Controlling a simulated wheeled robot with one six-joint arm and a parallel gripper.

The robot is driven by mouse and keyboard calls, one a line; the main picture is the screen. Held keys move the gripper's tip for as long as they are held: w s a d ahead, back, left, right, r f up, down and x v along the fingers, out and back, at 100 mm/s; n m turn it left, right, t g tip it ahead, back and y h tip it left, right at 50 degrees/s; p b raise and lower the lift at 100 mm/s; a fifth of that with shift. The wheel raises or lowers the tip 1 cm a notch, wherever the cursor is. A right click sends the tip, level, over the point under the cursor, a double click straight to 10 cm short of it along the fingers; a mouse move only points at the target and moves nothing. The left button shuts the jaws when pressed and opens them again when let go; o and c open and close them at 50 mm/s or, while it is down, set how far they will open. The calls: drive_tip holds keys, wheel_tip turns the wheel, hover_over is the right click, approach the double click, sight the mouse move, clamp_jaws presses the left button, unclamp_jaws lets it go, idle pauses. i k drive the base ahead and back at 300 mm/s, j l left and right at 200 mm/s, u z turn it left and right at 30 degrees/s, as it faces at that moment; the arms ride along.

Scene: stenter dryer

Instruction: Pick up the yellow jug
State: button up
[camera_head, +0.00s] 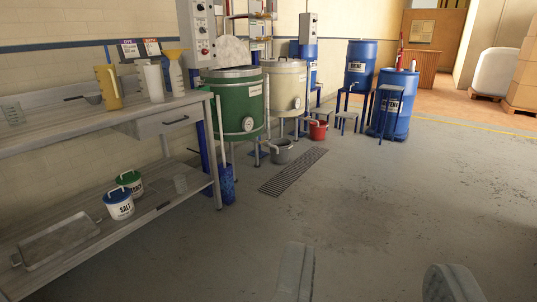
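The yellow jug (108,88) stands upright on the top of a grey workbench (45,137) at the left. Its handle faces right. A white jug stands just right of it. My gripper (370,280) shows at the bottom edge, with its two grey fingers wide apart and nothing between them. It is over the floor, well to the right of the bench and apart from the jug.
White jugs (154,82), a yellow funnel (175,53) and a scoop (93,98) crowd the bench top. Salt tubs (119,205) and a tray (60,240) lie on the lower shelf. A green vat (240,105) and blue drums (392,105) stand behind. The floor (350,200) is clear.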

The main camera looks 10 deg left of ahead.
sight(106, 75)
drive_tip(key=i+j+u, duration=0.25)
drive_tip(key=i+u, duration=0.7)
drive_tip(key=i, duration=0.15)
drive_tip(key=i+l+u, duration=0.15)
drive_tip(key=i+u, duration=0.35)
drive_tip(key=i, duration=0.1)
